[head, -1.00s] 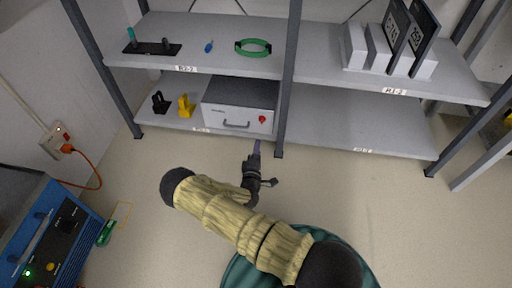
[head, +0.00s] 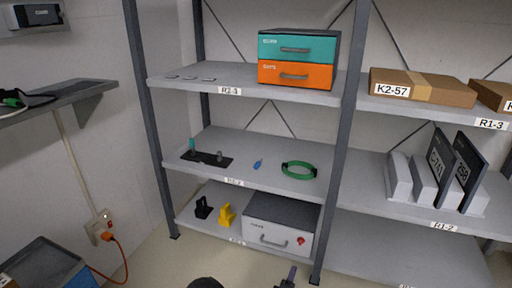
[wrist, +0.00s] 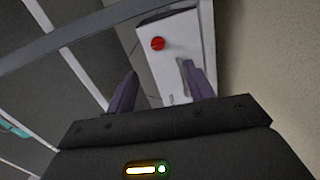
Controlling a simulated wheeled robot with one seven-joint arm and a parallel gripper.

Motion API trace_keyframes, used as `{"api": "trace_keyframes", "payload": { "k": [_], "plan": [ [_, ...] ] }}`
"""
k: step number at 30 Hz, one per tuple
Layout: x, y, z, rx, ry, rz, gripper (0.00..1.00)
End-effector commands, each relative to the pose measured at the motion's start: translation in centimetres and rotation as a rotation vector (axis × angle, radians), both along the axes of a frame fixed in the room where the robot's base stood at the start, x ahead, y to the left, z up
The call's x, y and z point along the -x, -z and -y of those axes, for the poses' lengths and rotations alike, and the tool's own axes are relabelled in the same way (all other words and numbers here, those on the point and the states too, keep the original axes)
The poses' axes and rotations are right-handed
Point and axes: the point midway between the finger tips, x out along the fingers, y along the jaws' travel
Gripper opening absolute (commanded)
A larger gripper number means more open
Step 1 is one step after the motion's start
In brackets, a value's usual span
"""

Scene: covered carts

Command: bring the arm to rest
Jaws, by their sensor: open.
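My gripper (wrist: 157,88) shows in the wrist view with its two purple-grey fingers apart and nothing between them. Beyond the fingers is the white front of a grey box with a red knob (wrist: 157,44). In the head view my gripper (head: 288,277) shows only as a small dark tip at the bottom edge, in front of the lower shelf. A dark rounded part of my arm also shows at the bottom edge. The rest of my arm is out of the head view.
A grey shelf rack holds the grey-white drawer box (head: 281,226), a yellow block (head: 226,215), a green ring (head: 299,170), teal and orange drawers (head: 297,74) and a cardboard box (head: 422,87). A blue machine (head: 45,267) and a wall socket (head: 103,226) are at left.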

Motion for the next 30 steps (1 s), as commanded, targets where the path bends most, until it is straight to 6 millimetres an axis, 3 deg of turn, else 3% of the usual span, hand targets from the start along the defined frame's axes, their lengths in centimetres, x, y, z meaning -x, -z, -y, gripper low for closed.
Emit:
{"api": "trace_keyframes", "payload": {
  "k": [1,6,17,30],
  "plan": [
    [-0.3,-1.3,0.4,-0.057,0.036,-0.017,0.53],
    [-0.4,-3.7,1.0,-0.284,0.15,-0.106,0.53],
    [1.1,-10.7,0.4,-0.74,0.343,-0.278,0.53],
    [6.2,-23.0,-1.0,-1.161,0.491,-0.474,0.53]
  ]
}}
